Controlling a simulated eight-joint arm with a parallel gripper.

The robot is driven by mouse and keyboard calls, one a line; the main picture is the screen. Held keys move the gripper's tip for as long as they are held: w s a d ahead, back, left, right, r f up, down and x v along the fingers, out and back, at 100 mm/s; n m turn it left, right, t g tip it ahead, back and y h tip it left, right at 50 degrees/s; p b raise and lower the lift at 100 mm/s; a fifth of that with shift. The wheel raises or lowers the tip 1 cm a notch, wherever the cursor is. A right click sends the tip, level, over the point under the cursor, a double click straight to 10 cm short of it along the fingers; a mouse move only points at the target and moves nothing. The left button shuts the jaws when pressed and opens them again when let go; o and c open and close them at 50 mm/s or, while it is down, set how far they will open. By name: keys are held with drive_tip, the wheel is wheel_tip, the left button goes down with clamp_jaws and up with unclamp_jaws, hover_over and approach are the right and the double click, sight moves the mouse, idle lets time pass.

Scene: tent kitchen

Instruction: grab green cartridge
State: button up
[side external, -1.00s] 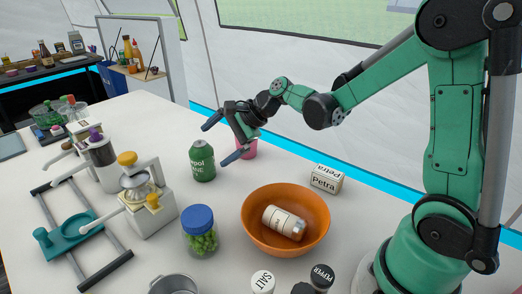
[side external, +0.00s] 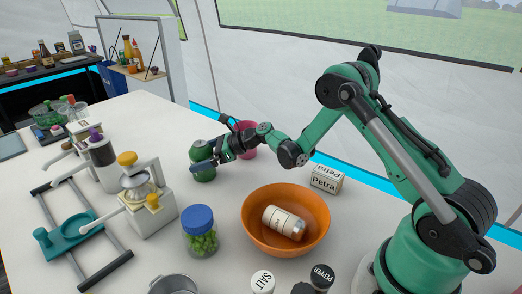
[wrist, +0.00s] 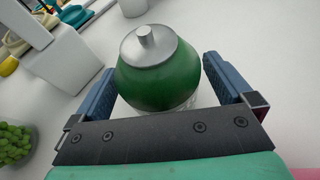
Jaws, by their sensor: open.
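The green cartridge (side external: 203,151) stands upright on the white table and has a grey metal top with a small nozzle. In the wrist view the cartridge (wrist: 158,75) sits between the two blue fingers of my gripper (wrist: 160,88).
An orange bowl (side external: 253,232) holding a white bottle (side external: 283,222) stands to the right. A jar of green balls (side external: 200,236) with a blue lid is in front. A juicer (side external: 142,196) is at left, a pink cup (side external: 247,140) behind my gripper, and a Petra box (side external: 326,180) at right.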

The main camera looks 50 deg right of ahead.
drive_tip(key=shift+w+a, duration=0.1)
drive_tip(key=c, duration=1.3)
drive_tip(key=shift+c, duration=0.3)
drive_tip(key=shift+r, duration=0.1)
